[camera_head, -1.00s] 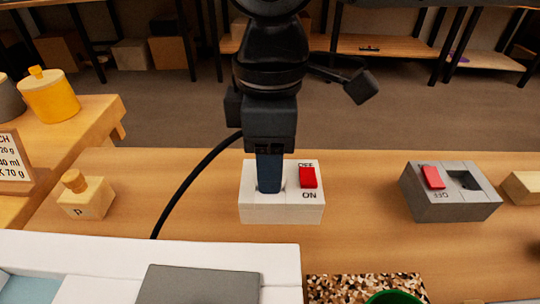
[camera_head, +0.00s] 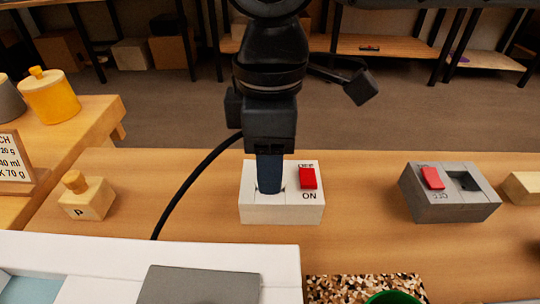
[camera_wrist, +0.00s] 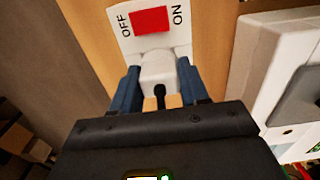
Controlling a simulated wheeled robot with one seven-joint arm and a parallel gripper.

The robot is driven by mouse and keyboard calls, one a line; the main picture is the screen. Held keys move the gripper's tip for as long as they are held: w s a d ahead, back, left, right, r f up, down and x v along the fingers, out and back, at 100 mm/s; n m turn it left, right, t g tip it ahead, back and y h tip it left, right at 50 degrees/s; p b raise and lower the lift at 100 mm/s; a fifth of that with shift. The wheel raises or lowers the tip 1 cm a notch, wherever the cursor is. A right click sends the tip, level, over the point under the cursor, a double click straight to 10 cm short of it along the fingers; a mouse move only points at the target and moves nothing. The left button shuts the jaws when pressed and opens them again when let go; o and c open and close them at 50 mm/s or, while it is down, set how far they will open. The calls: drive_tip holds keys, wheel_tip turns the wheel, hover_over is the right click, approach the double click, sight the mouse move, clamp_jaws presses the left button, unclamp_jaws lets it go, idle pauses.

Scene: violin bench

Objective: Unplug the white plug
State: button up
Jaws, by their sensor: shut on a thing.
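A white socket box (camera_head: 283,208) with a red switch (camera_head: 308,178) marked OFF and ON stands on the wooden bench. In the wrist view, the white plug (camera_wrist: 158,69) with its black cord sits against the box (camera_wrist: 183,48), between the blue fingers of my gripper (camera_wrist: 160,84). My gripper (camera_head: 269,188) points straight down over the left part of the box and is shut on the plug. In the head view, the fingers hide the plug. A black cable (camera_head: 190,180) curves down to the left from it.
A grey box (camera_head: 450,208) with a red switch and an empty-looking socket stands to the right. A wooden block with a knob (camera_head: 87,198) is at the left. A white appliance (camera_head: 150,250) is in front. Bench around the box is clear.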

drive_tip(key=shift+r+p, duration=0.7)
drive_tip(key=shift+p, duration=0.2)
idle(1.0)
drive_tip(key=shift+r+p, duration=0.75)
drive_tip(key=shift+p, duration=0.15)
wheel_tip(320, 180, up, 7)
drive_tip(key=p, duration=0.7)
drive_tip(key=shift+p, duration=0.3)
